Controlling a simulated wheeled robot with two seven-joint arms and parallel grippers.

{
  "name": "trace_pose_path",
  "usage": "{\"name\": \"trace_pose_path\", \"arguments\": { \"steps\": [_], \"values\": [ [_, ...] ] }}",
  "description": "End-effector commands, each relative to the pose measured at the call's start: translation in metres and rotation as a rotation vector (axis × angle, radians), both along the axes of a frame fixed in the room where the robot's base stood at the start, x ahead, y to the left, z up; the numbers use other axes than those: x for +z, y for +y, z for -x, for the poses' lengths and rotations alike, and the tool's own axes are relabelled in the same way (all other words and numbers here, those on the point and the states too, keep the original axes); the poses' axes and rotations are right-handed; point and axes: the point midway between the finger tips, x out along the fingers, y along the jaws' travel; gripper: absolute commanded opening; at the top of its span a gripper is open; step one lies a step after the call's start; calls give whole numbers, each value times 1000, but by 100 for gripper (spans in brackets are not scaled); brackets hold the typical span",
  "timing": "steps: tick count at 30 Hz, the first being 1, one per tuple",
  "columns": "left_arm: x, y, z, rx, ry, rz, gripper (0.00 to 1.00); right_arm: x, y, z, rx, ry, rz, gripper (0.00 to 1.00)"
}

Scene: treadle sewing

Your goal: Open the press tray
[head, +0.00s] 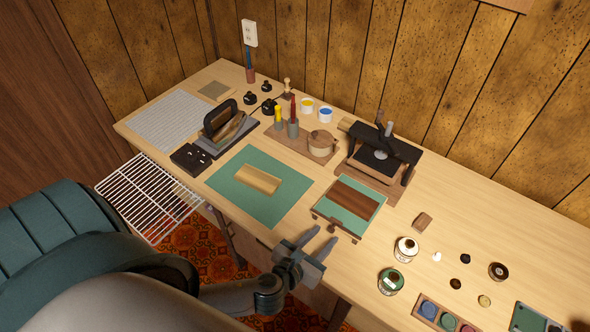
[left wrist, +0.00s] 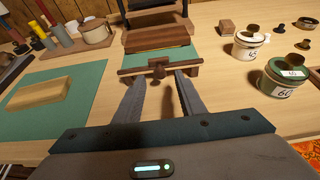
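The press tray (head: 319,210) lies on the table in front of the black press (head: 378,158). It has a green surface with a dark brown wooden block (head: 352,197) on it. A wooden bar with a central knob (left wrist: 158,69) runs along its near edge. My left gripper (head: 327,235) is at the table's front edge, just short of that bar. In the left wrist view its two fingers are apart, with the knob between and just beyond their tips. Nothing is held, and whether a fingertip touches the bar is unclear. My right gripper is not in view.
Left of the tray lies a green mat (head: 236,206) with a tan block (head: 259,179). To the right stand jars (head: 405,249) (head: 390,281) and a small wooden block (head: 422,221). A wire rack (head: 150,198) juts out at the left. The table's right rear is clear.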

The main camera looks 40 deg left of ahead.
Motion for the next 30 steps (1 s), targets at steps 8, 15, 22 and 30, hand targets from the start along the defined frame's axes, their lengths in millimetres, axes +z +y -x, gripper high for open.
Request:
{"name": "trace_pose_path", "arguments": {
  "steps": [8,15,22,30],
  "values": [
    [16,2,48,-2,3,0,36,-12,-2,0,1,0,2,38],
    [36,3,93,-1,2,0,36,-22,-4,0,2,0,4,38],
    [50,4,126,-1,2,0,36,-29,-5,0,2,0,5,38],
    [58,5,141,1,0,-1,36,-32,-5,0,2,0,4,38]
  ]
}}
